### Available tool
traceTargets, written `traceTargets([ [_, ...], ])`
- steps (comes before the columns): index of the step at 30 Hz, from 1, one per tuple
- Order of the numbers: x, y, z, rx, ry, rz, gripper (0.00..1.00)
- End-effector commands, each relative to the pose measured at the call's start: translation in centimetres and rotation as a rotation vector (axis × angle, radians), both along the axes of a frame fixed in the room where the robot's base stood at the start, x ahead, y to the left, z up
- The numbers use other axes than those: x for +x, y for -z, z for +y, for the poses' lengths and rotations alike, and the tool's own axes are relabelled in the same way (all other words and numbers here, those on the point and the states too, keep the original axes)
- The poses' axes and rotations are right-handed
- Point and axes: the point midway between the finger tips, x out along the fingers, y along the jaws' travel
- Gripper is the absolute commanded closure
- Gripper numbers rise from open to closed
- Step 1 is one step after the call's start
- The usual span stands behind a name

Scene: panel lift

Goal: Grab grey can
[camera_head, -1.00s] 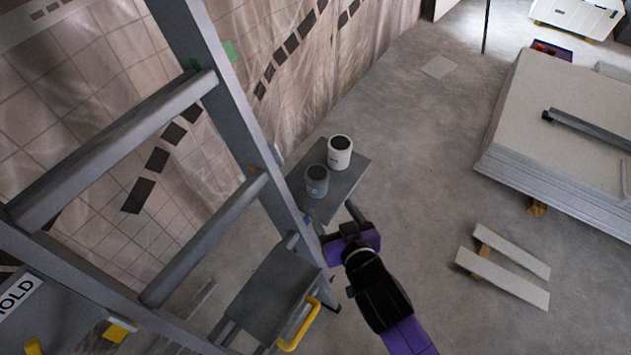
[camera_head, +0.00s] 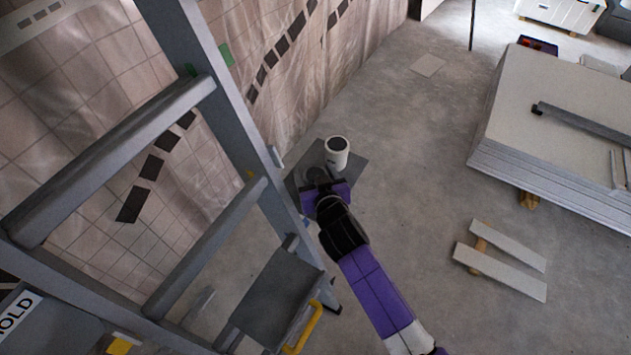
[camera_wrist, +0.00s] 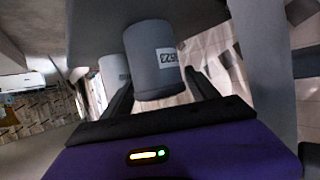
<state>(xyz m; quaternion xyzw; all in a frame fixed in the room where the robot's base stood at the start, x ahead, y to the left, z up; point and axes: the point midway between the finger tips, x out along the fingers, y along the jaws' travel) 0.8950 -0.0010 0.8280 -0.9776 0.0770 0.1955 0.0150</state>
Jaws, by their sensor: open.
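The grey can (camera_head: 317,173) stands on a small grey platform (camera_head: 352,180) beside the ladder, mostly hidden behind my gripper in the head view. In the wrist view the grey can (camera_wrist: 154,62), with a white label, shows between my two fingers. My gripper (camera_wrist: 160,88) is open, with one finger on each side of the can. I cannot tell whether either finger touches it. In the head view my gripper (camera_head: 321,187) is right at the can's near side. A white can (camera_head: 337,152) stands just behind and to the right; it also shows in the wrist view (camera_wrist: 114,76).
A grey ladder (camera_head: 225,100) stands close on the left, its rail near my arm. A tiled wall under plastic sheeting (camera_head: 270,50) lies behind. A stack of boards (camera_head: 560,110) and two loose strips (camera_head: 500,262) are on the right. The floor between is clear.

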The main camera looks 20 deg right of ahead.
Motion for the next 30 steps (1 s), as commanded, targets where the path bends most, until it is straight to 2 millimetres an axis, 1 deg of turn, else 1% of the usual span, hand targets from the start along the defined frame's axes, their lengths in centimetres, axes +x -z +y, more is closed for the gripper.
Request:
traceTargets([
  [1, 0.67, 0.06, -0.11, 0.0, 0.0, -0.002, 0.32],
  [4, 1.34, 0.4, -0.23, 0.0, 0.0, -0.002, 0.32],
  [12, 1.56, 0.54, -0.27, 0.001, 0.0, -0.002, 0.32],
  [13, 1.56, 0.54, -0.27, 0.001, 0.0, -0.002, 0.34],
  [22, 1.54, 0.54, -0.25, 0.001, 0.0, -0.002, 0.93],
  [30, 1.58, 0.35, -0.24, 0.001, -0.001, -0.004, 0.93],
])
